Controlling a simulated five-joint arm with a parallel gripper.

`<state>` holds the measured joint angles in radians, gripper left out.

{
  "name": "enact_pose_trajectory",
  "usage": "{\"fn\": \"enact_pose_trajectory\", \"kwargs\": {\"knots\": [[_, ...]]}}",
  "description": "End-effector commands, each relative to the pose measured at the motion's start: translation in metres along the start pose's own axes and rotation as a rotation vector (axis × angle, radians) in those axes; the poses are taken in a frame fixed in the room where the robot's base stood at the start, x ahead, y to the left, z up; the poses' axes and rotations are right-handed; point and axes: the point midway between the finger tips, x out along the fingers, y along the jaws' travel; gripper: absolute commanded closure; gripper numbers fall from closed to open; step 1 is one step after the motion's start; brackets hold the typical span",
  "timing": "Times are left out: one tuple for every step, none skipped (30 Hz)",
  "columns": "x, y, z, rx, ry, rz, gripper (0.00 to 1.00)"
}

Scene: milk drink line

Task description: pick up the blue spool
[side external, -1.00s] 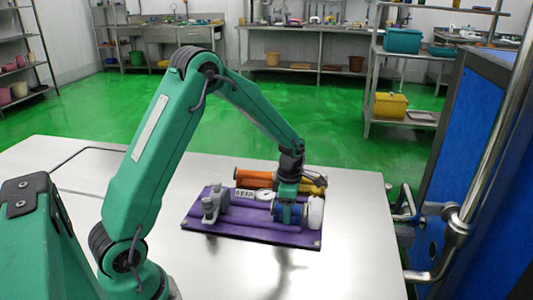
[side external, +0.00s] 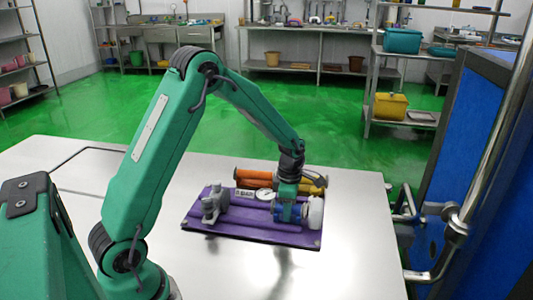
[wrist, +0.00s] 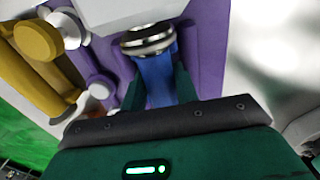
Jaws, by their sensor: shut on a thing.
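The blue spool (side external: 282,213) is at the right part of the purple tray (side external: 262,236), partly hidden by my gripper (side external: 288,208). In the wrist view the blue spool (wrist: 157,80) shows between the two green fingers of my gripper (wrist: 158,88), with a silver ring at its far end. My gripper is shut on it. The side view does not clearly show whether the spool is clear of the tray.
A white round part (side external: 314,211) sits just right of the spool. A grey fitting (side external: 213,205), a white dial gauge (side external: 266,195), an orange cylinder (side external: 253,179) and a yellow part (side external: 312,186) are close by. The metal table is bare around the tray.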

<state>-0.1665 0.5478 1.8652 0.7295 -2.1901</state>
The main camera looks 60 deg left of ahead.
Motion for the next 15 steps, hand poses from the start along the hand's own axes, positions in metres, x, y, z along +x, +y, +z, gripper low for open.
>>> {"fn": "enact_pose_trajectory", "kwargs": {"knots": [[-0.003,0.001,0.000,0.000,-0.002,0.002,1.00],[-0.004,0.001,0.000,0.000,-0.002,0.002,1.00],[-0.005,-0.001,-0.001,0.000,-0.001,0.002,1.00],[-0.006,-0.002,-0.001,0.000,-0.001,0.002,1.00],[-0.007,-0.003,-0.002,0.000,-0.001,0.002,1.00],[-0.009,-0.004,-0.003,0.000,-0.002,0.002,1.00],[-0.011,-0.005,-0.004,0.000,-0.002,0.003,1.00],[-0.013,-0.007,-0.005,0.000,-0.002,0.003,1.00],[-0.015,-0.009,-0.006,0.000,-0.002,0.003,1.00],[-0.018,-0.011,-0.008,0.000,-0.002,0.003,1.00],[-0.020,-0.013,-0.009,0.000,-0.003,0.004,1.00],[-0.022,-0.016,-0.011,0.000,-0.002,0.003,1.00],[-0.024,-0.019,-0.013,0.000,-0.002,0.003,1.00],[-0.026,-0.022,-0.015,0.000,-0.002,0.003,1.00],[-0.028,-0.026,-0.018,0.000,-0.002,0.003,1.00]]}}
